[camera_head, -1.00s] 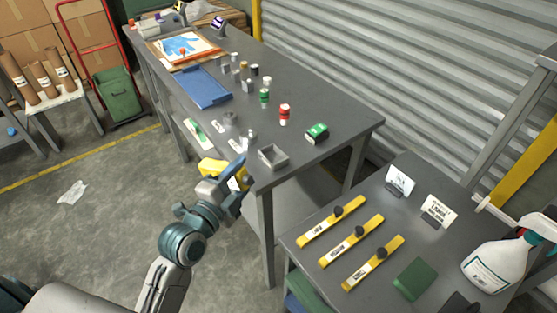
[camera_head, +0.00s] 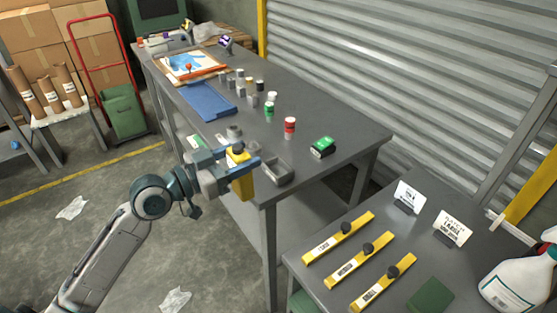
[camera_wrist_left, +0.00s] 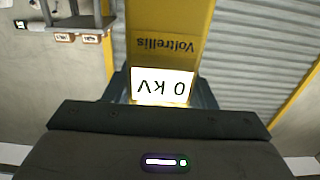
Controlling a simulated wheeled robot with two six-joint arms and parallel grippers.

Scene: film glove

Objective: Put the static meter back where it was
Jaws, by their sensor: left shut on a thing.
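The static meter (camera_head: 241,185) is a yellow block, held in my left gripper (camera_head: 240,164) near the front edge of the long grey table. In the left wrist view the meter (camera_wrist_left: 165,40) stands between the fingers, its lit display reading "0 kV" upside down. A small grey open holder (camera_head: 284,173) sits at the table's near corner, just right of the meter. The gripper partly hides it, and I cannot tell whether the meter touches it. My right gripper is out of view.
The right-hand table holds yellow bars (camera_head: 338,237), label cards (camera_head: 453,228) and a spray bottle (camera_head: 512,284).

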